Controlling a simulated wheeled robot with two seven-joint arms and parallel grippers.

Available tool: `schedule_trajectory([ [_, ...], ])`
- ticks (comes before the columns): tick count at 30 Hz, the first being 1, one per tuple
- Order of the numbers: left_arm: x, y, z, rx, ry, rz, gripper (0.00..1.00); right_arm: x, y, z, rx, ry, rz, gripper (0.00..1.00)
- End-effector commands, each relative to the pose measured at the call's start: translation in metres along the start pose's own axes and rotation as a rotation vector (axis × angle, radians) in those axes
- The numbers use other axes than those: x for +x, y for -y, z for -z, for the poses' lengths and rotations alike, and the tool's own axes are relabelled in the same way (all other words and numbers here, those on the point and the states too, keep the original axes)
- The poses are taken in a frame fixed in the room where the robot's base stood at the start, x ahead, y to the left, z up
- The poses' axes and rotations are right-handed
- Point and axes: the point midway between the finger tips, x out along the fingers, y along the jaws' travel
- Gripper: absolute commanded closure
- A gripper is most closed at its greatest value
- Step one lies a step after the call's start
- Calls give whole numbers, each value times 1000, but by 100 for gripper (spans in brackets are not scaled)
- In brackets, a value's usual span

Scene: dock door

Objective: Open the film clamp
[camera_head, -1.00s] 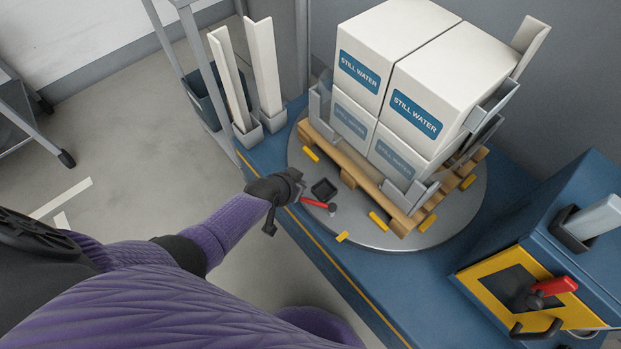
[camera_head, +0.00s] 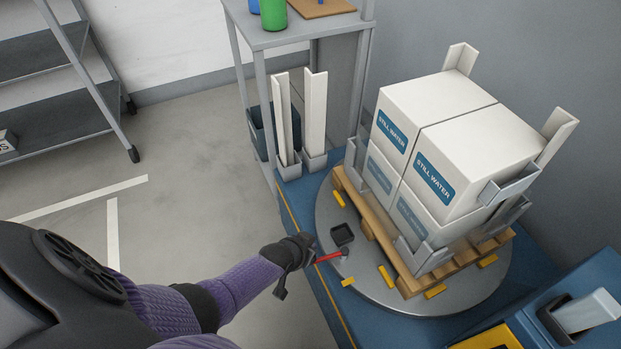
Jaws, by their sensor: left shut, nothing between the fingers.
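The film clamp is on the grey turntable (camera_head: 385,296). It shows as a small black square box (camera_head: 342,235) with a red lever (camera_head: 329,257) beside it. The lever's grey pivot end (camera_head: 346,251) is on the right. My left gripper (camera_head: 311,252), dark grey, is at the lever's free left end, at the turntable's near left edge. Its fingers are shut with nothing seen between them. Whether they touch the lever is hard to tell. My right gripper is out of view.
Wrapped boxes (camera_head: 452,137) marked STILL WATER stand on a wooden pallet (camera_head: 378,226) on the turntable. White corner posts (camera_head: 315,110) stand in holders behind. A blue machine with a yellow panel (camera_head: 490,340) is at lower right. Floor at left is clear.

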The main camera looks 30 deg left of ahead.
Motion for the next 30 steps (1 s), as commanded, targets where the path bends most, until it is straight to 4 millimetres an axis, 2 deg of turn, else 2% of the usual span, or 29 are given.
schedule_trajectory([
  [12,-4,-7,-6,1,4,-2,100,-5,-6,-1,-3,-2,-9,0],
  [30,-4,-8,-9,1,12,-3,100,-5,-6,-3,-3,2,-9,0],
])
